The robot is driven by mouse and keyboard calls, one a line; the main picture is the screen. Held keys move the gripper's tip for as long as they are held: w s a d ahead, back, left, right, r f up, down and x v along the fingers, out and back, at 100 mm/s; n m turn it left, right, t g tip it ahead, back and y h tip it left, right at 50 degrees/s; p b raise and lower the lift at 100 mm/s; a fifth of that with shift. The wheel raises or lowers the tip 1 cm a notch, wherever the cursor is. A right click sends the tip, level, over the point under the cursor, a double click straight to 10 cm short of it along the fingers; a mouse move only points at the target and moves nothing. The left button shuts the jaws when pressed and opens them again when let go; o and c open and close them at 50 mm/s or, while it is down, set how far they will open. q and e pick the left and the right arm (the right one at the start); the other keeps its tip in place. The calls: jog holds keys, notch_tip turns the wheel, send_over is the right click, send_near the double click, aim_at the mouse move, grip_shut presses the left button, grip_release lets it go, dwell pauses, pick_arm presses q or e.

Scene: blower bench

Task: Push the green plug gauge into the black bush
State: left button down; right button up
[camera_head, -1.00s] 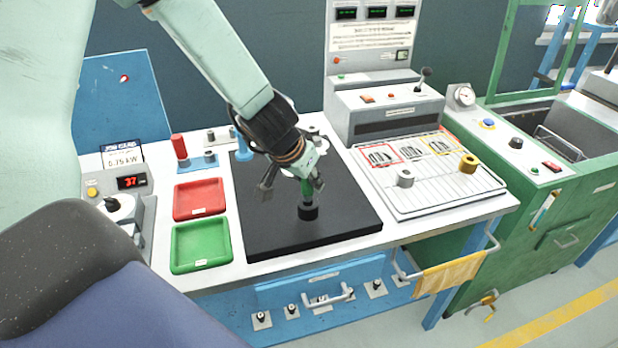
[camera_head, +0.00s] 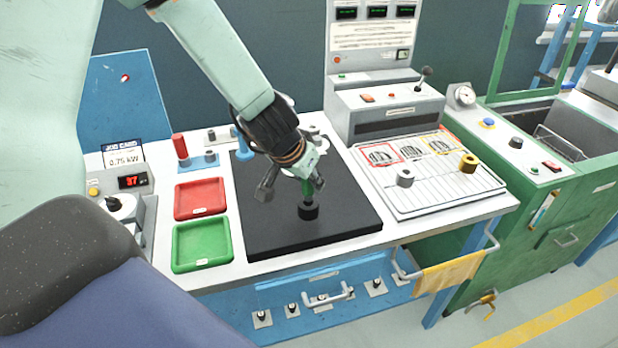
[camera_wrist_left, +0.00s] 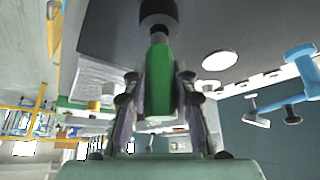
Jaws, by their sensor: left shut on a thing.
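The green plug gauge (camera_head: 307,189) stands upright over the black bush (camera_head: 308,211), which sits on the black mat (camera_head: 345,215). My left gripper (camera_head: 305,188) comes down from above with its fingers around the gauge. In the left wrist view, the green gauge (camera_wrist_left: 158,85) lies between the two fingers of the gripper (camera_wrist_left: 158,95). The gauge's grey end meets the black bush (camera_wrist_left: 158,12), and a short grey length still shows outside it. How deep the end sits inside is hidden. My right gripper is in neither view.
Red tray (camera_head: 201,198) and green tray (camera_head: 201,244) lie left of the mat. A blue stand (camera_head: 243,140) is behind it. A white rack (camera_head: 440,200) with a grey ring (camera_head: 405,178) and a brass ring (camera_head: 468,163) is to the right. The mat's front right is clear.

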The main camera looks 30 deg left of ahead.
pick_arm(q)
jog(key=shift+f+b, duration=0.9)
jog(key=shift+f, duration=0.25)
dwell(0.6)
jog(key=shift+f, duration=0.3)
dwell(0.4)
jog(key=c, duration=1)
grip_release()
jog(key=v, duration=1.2)
jog(key=shift+s, duration=0.1)
